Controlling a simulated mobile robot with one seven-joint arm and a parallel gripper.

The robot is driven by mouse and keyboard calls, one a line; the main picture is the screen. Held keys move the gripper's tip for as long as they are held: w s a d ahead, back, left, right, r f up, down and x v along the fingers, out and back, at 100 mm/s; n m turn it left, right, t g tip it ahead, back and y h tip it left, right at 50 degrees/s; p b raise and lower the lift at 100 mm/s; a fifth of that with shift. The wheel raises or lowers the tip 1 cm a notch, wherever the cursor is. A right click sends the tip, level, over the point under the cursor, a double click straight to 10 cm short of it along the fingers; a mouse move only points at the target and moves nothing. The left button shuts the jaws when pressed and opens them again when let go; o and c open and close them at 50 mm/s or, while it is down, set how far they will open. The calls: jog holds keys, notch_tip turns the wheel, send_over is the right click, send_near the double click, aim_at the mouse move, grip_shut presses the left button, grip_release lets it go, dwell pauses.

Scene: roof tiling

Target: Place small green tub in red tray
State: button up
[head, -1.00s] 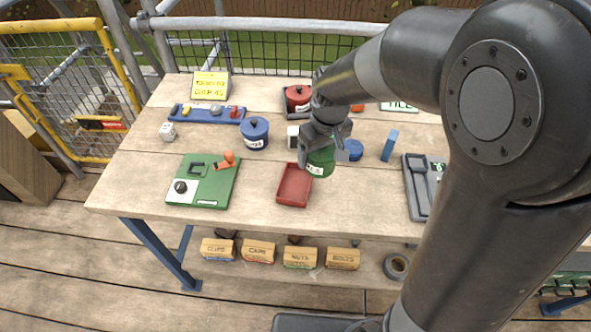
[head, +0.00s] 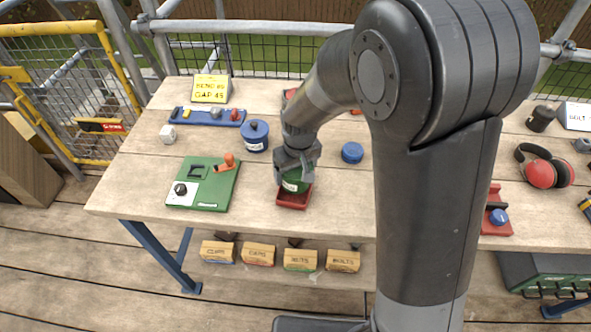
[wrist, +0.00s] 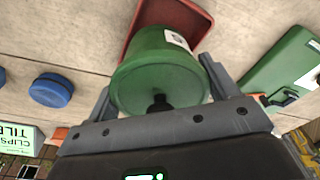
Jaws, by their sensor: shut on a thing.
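The small green tub (head: 294,183) has a white label and is held in my gripper (head: 296,170). In the wrist view the tub (wrist: 160,75) sits between the two fingers of my gripper (wrist: 158,92), its lid knob toward the palm. The red tray (head: 293,201) lies on the table just below the tub. In the wrist view the tray (wrist: 190,15) shows behind the tub. The tub overlaps the tray in both views; I cannot tell whether it touches the tray floor. Much of the tray is hidden by the tub and gripper.
A green board (head: 203,184) with a black knob and orange part lies left of the tray. A blue tub (head: 255,135) stands behind it. A blue round lid-like piece (head: 352,152) lies to the right. Bare tabletop (head: 260,197) shows between board and tray.

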jog(key=shift+f, duration=0.1)
jog(key=shift+f, duration=0.5)
jog(key=o, duration=1)
